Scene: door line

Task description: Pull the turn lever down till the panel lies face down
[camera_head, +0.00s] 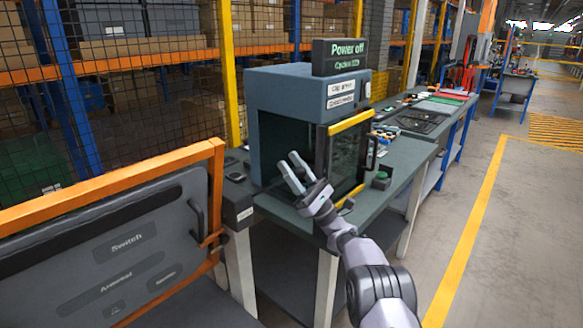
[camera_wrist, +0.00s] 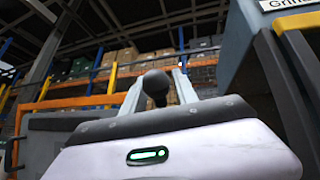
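The panel (camera_head: 75,255) stands upright, slightly leaning, at the left of the head view. It has a grey face with labels such as "Switch" and an orange frame. A dark bar handle (camera_head: 197,220) sits near its right edge, beside a small orange lever-like piece (camera_head: 211,239); which one is the turn lever I cannot tell. My gripper (camera_head: 292,170) is open, in front of the blue-grey cabinet and right of the panel, apart from it. In the wrist view my gripper (camera_wrist: 156,88) shows a dark round shape between its fingers; what it is I cannot tell.
The blue-grey cabinet (camera_head: 285,105) with a dark glazed front stands on a green-topped bench (camera_head: 405,160) behind my gripper. A yellow post and mesh-fronted shelves with boxes (camera_head: 135,50) stand behind. The aisle floor (camera_head: 490,230) at the right is clear.

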